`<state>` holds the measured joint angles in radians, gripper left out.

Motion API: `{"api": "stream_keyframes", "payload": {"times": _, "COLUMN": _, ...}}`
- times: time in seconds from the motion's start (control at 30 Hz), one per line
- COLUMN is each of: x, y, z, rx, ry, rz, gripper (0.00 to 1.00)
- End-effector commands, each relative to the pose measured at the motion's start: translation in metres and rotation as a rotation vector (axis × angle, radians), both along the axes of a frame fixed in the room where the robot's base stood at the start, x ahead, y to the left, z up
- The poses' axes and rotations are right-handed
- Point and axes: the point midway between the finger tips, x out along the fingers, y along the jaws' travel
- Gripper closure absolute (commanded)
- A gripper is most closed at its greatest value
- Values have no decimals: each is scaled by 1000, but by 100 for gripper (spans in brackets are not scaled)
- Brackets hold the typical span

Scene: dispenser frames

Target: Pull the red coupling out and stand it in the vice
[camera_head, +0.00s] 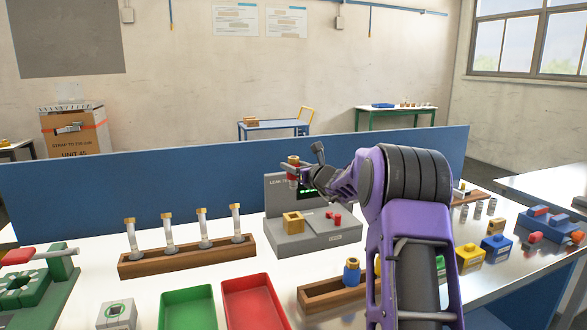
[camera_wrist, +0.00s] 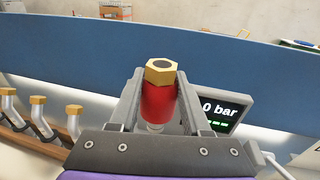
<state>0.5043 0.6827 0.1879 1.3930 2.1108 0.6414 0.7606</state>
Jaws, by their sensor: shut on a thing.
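The red coupling (camera_wrist: 158,103) with a brass hex top is upright between the fingers of my gripper (camera_wrist: 159,95) in the wrist view. A pale stem shows below its red body. In the head view my gripper (camera_head: 298,174) is in front of the grey leak tester's upright panel, above its brass block (camera_head: 293,222), and the coupling (camera_head: 293,160) is small there. The coupling's lower end is partly hidden by my gripper, with a clear gap above the brass block. A green vice-like fixture (camera_head: 42,290) with a grey bar stands at the left edge, cut off by the picture.
A wooden rack (camera_head: 187,258) holds several brass-topped fittings. A green tray (camera_head: 187,308) and a red tray (camera_head: 254,303) lie at the front. A wooden holder (camera_head: 331,296) bears a blue part. Several coloured blocks stand at right. A blue partition (camera_head: 110,195) closes the back.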

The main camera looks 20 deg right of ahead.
Motion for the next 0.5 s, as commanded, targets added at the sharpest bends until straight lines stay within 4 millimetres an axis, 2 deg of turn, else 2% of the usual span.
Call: {"api": "stream_keyframes", "payload": {"times": 0.5, "x": 0, "y": 0, "z": 24, "rx": 0, "ry": -3, "rz": 0, "gripper": 100}}
